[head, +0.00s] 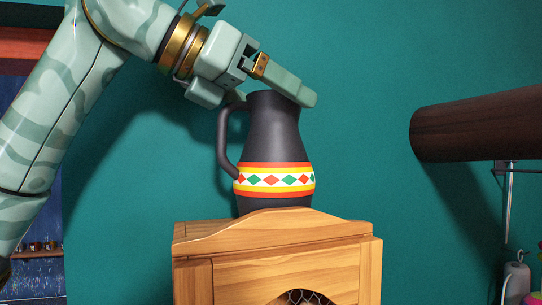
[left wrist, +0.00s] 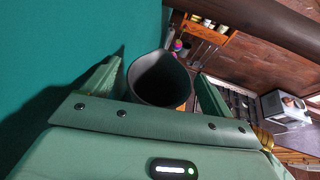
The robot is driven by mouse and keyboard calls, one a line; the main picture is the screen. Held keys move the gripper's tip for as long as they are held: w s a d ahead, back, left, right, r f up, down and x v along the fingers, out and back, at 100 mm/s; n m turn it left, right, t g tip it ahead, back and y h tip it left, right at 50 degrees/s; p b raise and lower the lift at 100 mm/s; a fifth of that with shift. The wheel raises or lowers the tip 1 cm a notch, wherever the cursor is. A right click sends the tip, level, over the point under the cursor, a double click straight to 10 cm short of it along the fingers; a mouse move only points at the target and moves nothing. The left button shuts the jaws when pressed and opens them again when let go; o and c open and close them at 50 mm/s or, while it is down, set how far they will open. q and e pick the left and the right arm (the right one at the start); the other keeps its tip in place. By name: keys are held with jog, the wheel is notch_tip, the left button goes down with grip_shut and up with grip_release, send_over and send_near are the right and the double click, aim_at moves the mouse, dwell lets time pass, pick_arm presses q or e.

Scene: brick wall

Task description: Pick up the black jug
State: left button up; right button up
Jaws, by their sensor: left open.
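The black jug (head: 272,135) stands upright on top of a wooden cabinet. It has a handle on its left and a red, yellow and white band with green and red diamonds. My left gripper (head: 284,88) is open at the jug's rim, coming from the upper left. One finger passes in front of the rim; the other is mostly hidden behind the jug. In the left wrist view the jug's open mouth (left wrist: 160,78) lies between the two spread fingers. I cannot tell whether either finger touches it. My right gripper is not in view.
The wooden cabinet (head: 285,265) has a raised curved front edge and an arched opening. A thick dark wooden beam (head: 475,128) sticks in from the right. A green wall (head: 380,60) stands behind. The space between jug and beam is clear.

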pick_arm(q)
jog(key=shift+w+d+f, duration=0.1)
jog(key=shift+w+d, duration=0.05)
jog(key=c, duration=1.8)
jog(key=shift+r, duration=0.2)
